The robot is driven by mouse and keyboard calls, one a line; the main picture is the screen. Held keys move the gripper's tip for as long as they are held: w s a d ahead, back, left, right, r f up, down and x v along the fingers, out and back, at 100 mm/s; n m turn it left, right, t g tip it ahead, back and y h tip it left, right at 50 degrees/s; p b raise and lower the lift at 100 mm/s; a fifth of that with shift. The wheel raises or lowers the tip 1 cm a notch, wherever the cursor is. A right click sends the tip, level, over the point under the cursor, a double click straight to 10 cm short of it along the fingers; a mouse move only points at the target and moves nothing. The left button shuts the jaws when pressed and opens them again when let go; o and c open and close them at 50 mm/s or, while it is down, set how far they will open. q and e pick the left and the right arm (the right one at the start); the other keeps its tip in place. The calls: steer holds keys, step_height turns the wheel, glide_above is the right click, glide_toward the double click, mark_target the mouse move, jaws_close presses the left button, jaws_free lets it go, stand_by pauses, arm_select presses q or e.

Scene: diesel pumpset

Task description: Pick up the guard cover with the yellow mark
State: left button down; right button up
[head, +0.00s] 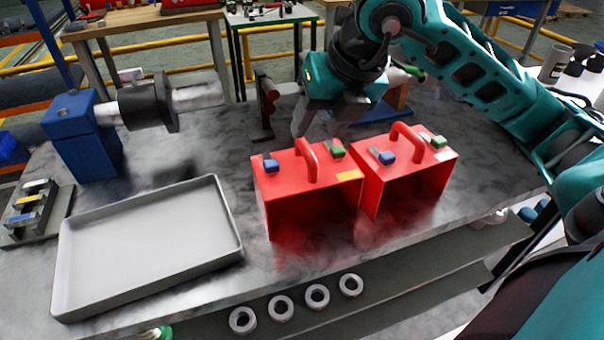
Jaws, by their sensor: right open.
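Two red guard covers stand side by side on the dark worktop, each with a handle on top and small blue and green parts. The left guard cover (283,178) has a yellow mark (349,175) at its top front right corner. The right guard cover (415,160) has a paler, orange-looking mark at its top right; its exact colour is hard to tell. My right gripper (320,122) is open and points down just behind the left cover, apart from its handle (307,160). Whether anything sits between its fingers is hard to see. My left gripper is not in view.
An empty grey tray (150,299) lies left of the covers. A blue pedestal (83,140) carries a dark coupling (147,105) and shaft. Several white rings (317,296) lie below the front edge.

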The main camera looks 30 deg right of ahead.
mark_target(304, 141)
steer(key=shift+w+d+x, duration=0.1)
steer(key=shift+w+x, duration=0.1)
steer(key=shift+x, duration=1.4)
steer(key=shift+w+d+x, duration=0.1)
steer(key=shift+w+x, duration=0.05)
steer(key=shift+x, duration=1.4)
steer(key=shift+r, duration=0.15)
steer(key=shift+c, duration=0.3)
jaws_close()
steer(key=shift+r, duration=0.15)
